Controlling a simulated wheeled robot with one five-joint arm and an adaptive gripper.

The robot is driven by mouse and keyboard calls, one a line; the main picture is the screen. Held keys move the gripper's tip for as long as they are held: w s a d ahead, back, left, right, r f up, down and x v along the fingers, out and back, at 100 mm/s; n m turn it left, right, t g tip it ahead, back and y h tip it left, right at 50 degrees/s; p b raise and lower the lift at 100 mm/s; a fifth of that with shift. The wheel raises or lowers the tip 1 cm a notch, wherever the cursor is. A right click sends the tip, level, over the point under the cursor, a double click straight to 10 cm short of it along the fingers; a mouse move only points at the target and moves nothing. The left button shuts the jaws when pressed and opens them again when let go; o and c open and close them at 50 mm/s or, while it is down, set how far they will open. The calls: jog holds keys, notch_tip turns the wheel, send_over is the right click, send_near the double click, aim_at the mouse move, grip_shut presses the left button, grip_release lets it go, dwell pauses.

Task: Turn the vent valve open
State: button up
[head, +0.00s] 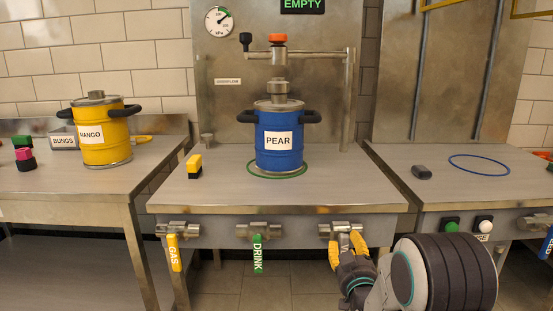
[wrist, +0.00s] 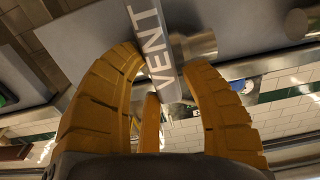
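The vent valve (head: 341,229) sits under the front edge of the middle bench, at its right end. Its pale grey handle hangs down from the metal body, and part of its lettering shows between my fingers. In the wrist view the handle (wrist: 152,45) reads VENT and runs between the yellow fingers. My gripper (head: 346,241) is around the handle from the front and below, with its fingers apart, one on each side. It also shows in the wrist view (wrist: 166,62). The left fingertip looks very near the handle; whether it touches I cannot tell.
Left along the same edge are the yellow GAS handle (head: 173,253) and green DRINK handle (head: 258,254), both hanging down. A blue PEAR keg (head: 280,155) stands on the bench above. A green button (head: 451,226) is on the right bench's front.

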aim_at(340, 247)
jog(key=shift+s+a+f, duration=0.1)
jog(key=shift+a+f, duration=0.05)
jog(key=shift+a, duration=0.4)
jog(key=shift+s+f, duration=0.1)
jog(key=shift+s, duration=0.45)
jog(key=s, duration=0.2)
jog(key=shift+s+a, duration=0.25)
jog(key=shift+s, duration=0.1)
jog(key=shift+s+d+r, duration=0.15)
jog(key=shift+s, duration=0.35)
jog(key=shift+s+d+r, duration=0.1)
jog(key=shift+s, duration=0.4)
jog(key=shift+r, duration=0.15)
